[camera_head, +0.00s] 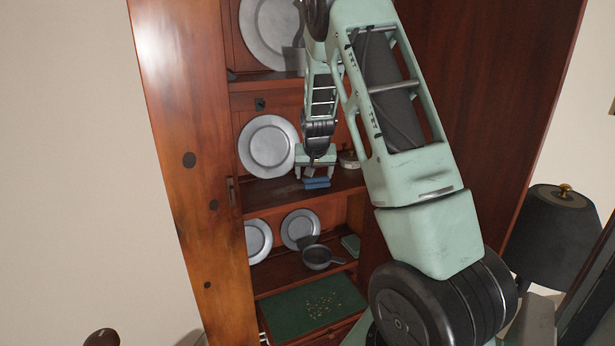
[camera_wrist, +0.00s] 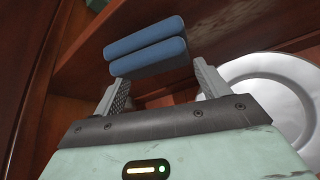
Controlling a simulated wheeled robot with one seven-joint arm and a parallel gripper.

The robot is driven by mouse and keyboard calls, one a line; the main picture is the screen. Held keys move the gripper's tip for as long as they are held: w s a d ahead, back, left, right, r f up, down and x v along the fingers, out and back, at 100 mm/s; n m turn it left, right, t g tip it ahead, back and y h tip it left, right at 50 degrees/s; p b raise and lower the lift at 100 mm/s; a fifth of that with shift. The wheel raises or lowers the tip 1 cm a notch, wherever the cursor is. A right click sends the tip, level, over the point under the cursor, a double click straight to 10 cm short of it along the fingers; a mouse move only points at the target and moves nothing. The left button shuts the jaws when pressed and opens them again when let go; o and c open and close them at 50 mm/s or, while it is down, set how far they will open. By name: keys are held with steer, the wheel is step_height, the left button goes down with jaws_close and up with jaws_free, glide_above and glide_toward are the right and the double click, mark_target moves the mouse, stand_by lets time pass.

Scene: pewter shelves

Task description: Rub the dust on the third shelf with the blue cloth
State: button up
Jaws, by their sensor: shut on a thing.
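The blue cloth (camera_head: 316,183) is a folded, pad-like block in my gripper (camera_head: 316,175), at the shelf with a large plate. In the wrist view, the cloth (camera_wrist: 148,46) sits between the fingertips of my gripper (camera_wrist: 157,78), and the fingers are shut on it. Whether it touches the shelf board is unclear. Lower down is a shelf (camera_head: 280,272) with a pan and smaller plates. Below it, yellowish specks (camera_head: 322,304) lie scattered on a green surface (camera_head: 282,318); I cannot tell whether they are the dust.
A pewter plate (camera_head: 268,146) stands left of my gripper, and it also shows at right in the wrist view (camera_wrist: 262,98). A small round dish (camera_head: 349,160) is just right of it. The lower shelf holds a dark pan (camera_head: 318,257) and a green box (camera_head: 351,245). Cabinet sides close in both edges.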

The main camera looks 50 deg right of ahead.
steer(key=shift+s+d, duration=0.2)
steer(key=shift+d, duration=0.2)
steer(key=shift+f, duration=0.1)
steer(key=shift+a, duration=0.1)
steer(key=shift+w+a+p, duration=0.75)
steer(key=shift+w+a, duration=0.15)
steer(key=shift+a, duration=0.9)
steer(key=shift+w+a+p, duration=0.8)
steer(key=shift+w+a, duration=0.05)
steer(key=shift+a, duration=0.95)
steer(key=shift+w+a+p, duration=0.75)
steer(key=shift+w+a, duration=0.15)
steer(key=shift+a, duration=0.9)
steer(key=shift+w+a+f+p, duration=0.1)
steer(key=shift+w+a+p, duration=0.1)
steer(key=shift+a, duration=0.3)
steer(key=shift+w+a+p, duration=0.1)
steer(key=shift+w+a, duration=0.1)
steer(key=shift+a, duration=0.3)
steer(key=shift+w+r+p, duration=0.1)
steer(key=shift+r+p, duration=2.15)
steer(key=shift+r, duration=0.85)
steer(key=shift+r, duration=0.15)
